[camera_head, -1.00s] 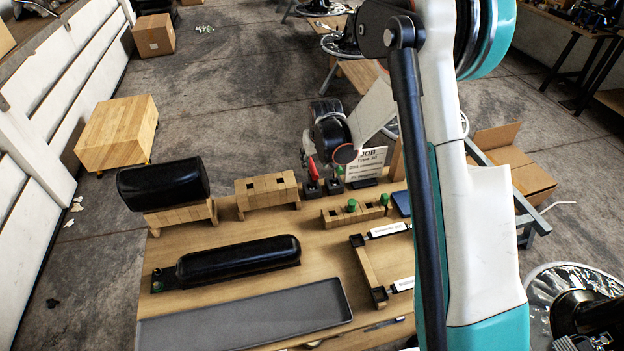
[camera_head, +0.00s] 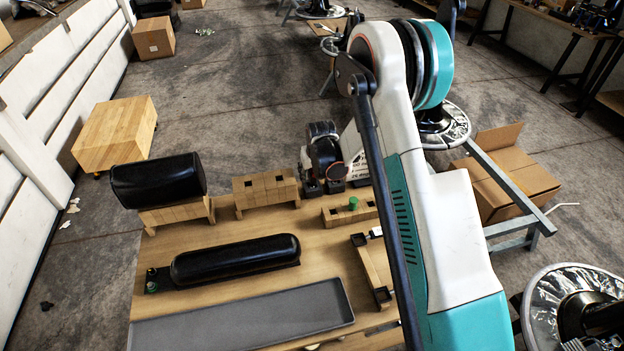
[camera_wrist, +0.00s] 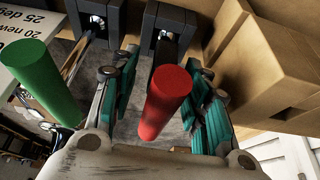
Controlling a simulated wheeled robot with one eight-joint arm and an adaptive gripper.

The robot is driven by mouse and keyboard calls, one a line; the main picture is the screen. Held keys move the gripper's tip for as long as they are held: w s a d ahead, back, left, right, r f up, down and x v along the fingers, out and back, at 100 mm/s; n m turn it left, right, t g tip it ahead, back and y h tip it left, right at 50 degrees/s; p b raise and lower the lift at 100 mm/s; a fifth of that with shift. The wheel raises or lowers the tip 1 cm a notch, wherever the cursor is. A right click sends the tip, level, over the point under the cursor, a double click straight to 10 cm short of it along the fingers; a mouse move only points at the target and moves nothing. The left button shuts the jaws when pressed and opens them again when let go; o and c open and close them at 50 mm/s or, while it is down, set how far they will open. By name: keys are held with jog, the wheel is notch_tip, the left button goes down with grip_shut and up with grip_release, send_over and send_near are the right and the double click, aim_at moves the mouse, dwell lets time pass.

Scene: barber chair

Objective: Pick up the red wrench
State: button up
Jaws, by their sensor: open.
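The red wrench shows in the wrist view as a red cylindrical handle (camera_wrist: 166,100), with a dark shaft running to a grey holder block (camera_wrist: 166,32). My gripper (camera_wrist: 162,80) is open, with one teal-padded finger on each side of the red handle. I cannot tell whether either finger touches it. In the head view, my wrist and arm hide the wrench, and the fingers cannot be made out. A green-handled tool (camera_wrist: 42,80) stands left of my gripper in the wrist view, at another grey holder block (camera_wrist: 95,22).
A wooden block stand (camera_head: 266,190) is left of the holders. A black padded roll (camera_head: 158,181), a long black cushion (camera_head: 235,260) and a grey tray (camera_head: 240,322) occupy the table's left and front. A sign is partly hidden.

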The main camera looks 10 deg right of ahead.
jog(key=shift+r, duration=0.1)
grip_shut()
